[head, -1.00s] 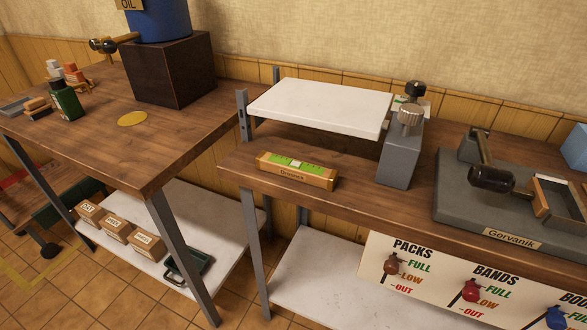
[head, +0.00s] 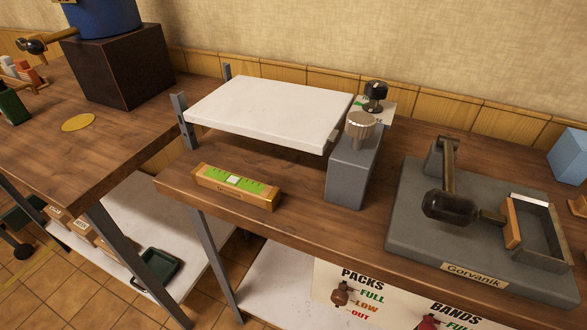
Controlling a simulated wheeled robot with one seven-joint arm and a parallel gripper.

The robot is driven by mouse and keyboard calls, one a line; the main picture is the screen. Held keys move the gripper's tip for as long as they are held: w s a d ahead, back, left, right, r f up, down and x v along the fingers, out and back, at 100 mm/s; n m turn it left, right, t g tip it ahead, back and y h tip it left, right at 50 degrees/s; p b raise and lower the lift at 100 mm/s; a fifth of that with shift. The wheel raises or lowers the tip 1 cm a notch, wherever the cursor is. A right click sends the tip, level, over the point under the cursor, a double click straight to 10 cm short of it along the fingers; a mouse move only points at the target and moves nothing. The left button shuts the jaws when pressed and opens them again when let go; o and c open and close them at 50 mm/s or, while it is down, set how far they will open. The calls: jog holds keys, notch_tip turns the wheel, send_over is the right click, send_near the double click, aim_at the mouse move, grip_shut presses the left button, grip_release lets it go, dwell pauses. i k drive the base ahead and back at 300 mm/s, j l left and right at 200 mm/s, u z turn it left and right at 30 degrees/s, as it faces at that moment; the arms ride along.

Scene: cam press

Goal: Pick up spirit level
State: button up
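The spirit level (head: 235,186) is a short wooden bar with a green top and a pale window in its middle. It lies flat near the front left edge of the right wooden bench (head: 290,222), in front of and below a raised white plate (head: 270,112). Nothing covers it. My gripper is not in view.
A grey block with a metal knob (head: 352,170) stands right of the level. Farther right is the grey Gorvanik press (head: 420,225) with a black-knobbed lever. The left bench (head: 85,160) holds a dark box (head: 118,65) and blue drum. A gap separates the benches.

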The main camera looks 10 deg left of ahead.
aim_at(264, 196)
jog(key=j+z, duration=0.45)
jog(key=j, duration=0.3)
jog(key=j+z, duration=0.45)
jog(key=j, duration=0.8)
jog(key=k+j+z, duration=0.1)
jog(key=j, duration=0.35)
jog(key=k+j, duration=0.1)
jog(key=j, duration=0.4)
jog(key=j+z, duration=0.1)
jog(key=j, duration=0.35)
jog(key=k+j, duration=0.15)
jog(key=j, duration=0.3)
jog(key=k+j+z, duration=0.15)
jog(key=j, duration=0.3)
jog(key=i+j, duration=0.1)
jog(key=j, duration=0.45)
jog(key=i+j, duration=0.1)
jog(key=j, duration=0.5)
